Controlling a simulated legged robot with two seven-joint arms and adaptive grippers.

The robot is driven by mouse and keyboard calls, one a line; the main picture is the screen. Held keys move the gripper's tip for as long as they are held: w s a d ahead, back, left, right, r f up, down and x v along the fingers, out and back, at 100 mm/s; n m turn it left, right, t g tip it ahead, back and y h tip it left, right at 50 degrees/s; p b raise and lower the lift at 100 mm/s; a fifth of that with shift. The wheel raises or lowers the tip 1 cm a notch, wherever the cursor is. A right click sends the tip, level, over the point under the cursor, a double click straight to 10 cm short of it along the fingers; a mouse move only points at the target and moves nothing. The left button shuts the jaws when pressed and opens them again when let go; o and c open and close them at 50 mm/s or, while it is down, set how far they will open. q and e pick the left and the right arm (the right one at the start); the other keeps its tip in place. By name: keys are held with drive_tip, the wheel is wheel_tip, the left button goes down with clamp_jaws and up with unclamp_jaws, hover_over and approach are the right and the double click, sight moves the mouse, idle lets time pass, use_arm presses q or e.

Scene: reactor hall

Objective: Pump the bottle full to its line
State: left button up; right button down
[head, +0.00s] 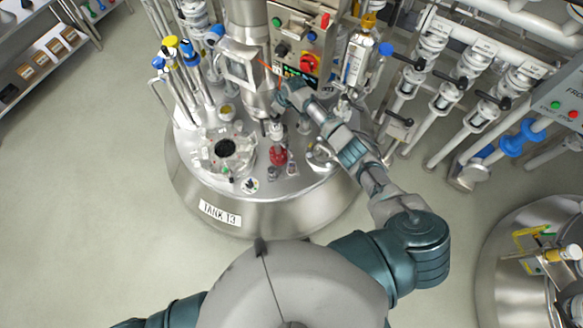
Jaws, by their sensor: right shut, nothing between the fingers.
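My right arm reaches up from the lower right over the tank (255,218), labelled TANK 13. My right gripper (277,127) points down over the tank lid, shut and empty. Just below it is a red fitting (278,157) on the lid; whether they touch I cannot tell. A clear and white upright container with an orange top (357,60) stands at the back right of the lid. It may be the bottle, but I cannot make out a fill line or a level. My left gripper is out of view.
A control panel (302,48) with a red rotary switch stands behind the gripper. Valved pipes (430,90) line the right. Another tank (515,265) stands lower right. The left floor is clear.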

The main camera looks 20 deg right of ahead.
drive_tip(key=shift+s+f, duration=0.1)
drive_tip(key=shift+f, duration=0.05)
drive_tip(key=shift+r+p, duration=2.6)
drive_tip(key=shift+r, duration=0.2)
drive_tip(key=shift+r, duration=0.1)
wheel_tip(320, 180, up, 6)
drive_tip(key=p, duration=0.5)
